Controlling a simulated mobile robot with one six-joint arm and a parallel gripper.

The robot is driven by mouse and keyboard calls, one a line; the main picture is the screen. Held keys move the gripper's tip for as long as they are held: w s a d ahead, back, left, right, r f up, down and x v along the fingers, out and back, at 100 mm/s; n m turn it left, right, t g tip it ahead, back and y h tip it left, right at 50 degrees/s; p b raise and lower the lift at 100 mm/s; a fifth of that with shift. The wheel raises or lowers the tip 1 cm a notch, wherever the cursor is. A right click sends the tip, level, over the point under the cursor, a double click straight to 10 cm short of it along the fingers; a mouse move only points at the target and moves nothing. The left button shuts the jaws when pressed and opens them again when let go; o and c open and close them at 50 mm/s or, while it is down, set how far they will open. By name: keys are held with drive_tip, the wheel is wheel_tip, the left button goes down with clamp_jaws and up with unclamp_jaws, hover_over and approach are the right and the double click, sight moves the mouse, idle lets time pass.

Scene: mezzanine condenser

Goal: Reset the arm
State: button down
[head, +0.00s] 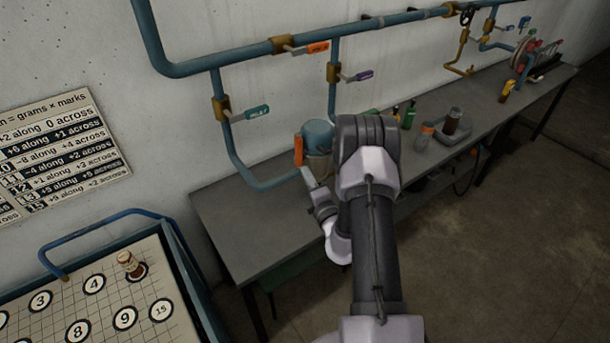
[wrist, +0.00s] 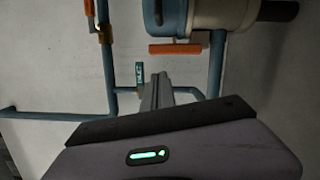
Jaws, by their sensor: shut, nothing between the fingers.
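My arm rises from the bottom of the head view, bends at a dark elbow and reaches down over the grey bench. My gripper (head: 309,178) is at the bench's near-left part, just below an orange handle (head: 298,151) on a blue-capped vessel (head: 318,136). In the wrist view my gripper (wrist: 158,85) points at the pipework, its fingers together and empty. The orange handle (wrist: 174,48) lies just beyond the fingertips there. I cannot tell whether they touch. Part of the vessel is hidden behind my arm in the head view.
Blue pipes (head: 232,65) with tagged valves run along the wall. A blue-railed cart (head: 180,262) with a numbered board stands at lower left. Floor is clear at right.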

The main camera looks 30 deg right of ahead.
drive_tip(key=w+a+r+n+g+y+b, duration=0.1)
drive_tip(key=a+r+n+y+b, duration=0.1)
drive_tip(key=a+r+n+y, duration=0.55)
drive_tip(key=w+a+r+n+y+b, duration=0.25)
drive_tip(key=a+n+y, duration=0.25)
drive_tip(key=a, duration=0.6)
drive_tip(key=s+a+r+n+g+y+b, duration=0.25)
drive_tip(key=s+a+n+g, duration=0.2)
drive_tip(key=a+n, duration=0.3)
drive_tip(key=s+a+r+n+g+y+b, duration=0.1)
drive_tip(key=s+a+n+g+y, duration=0.25)
drive_tip(key=s+a+n, duration=0.35)
drive_tip(key=s+a+f+n+g+h+b, duration=0.2)
drive_tip(key=s+a+n+g, duration=0.1)
drive_tip(key=s+n, duration=0.35)
drive_tip(key=s+a+f+n+g+h+b, duration=0.25)
drive_tip(key=s+n+g, duration=0.2)
drive_tip(key=s, duration=0.35)
drive_tip(key=s+d+f+n+t+h+b, duration=0.3)
drive_tip(key=s+d+n+h, duration=0.3)
drive_tip(key=d+n, duration=0.4)
drive_tip(key=shift+s+f+n+t+h, duration=0.2)
drive_tip(key=shift+n+t+h, duration=0.35)
drive_tip(key=shift+n+h, duration=0.4)
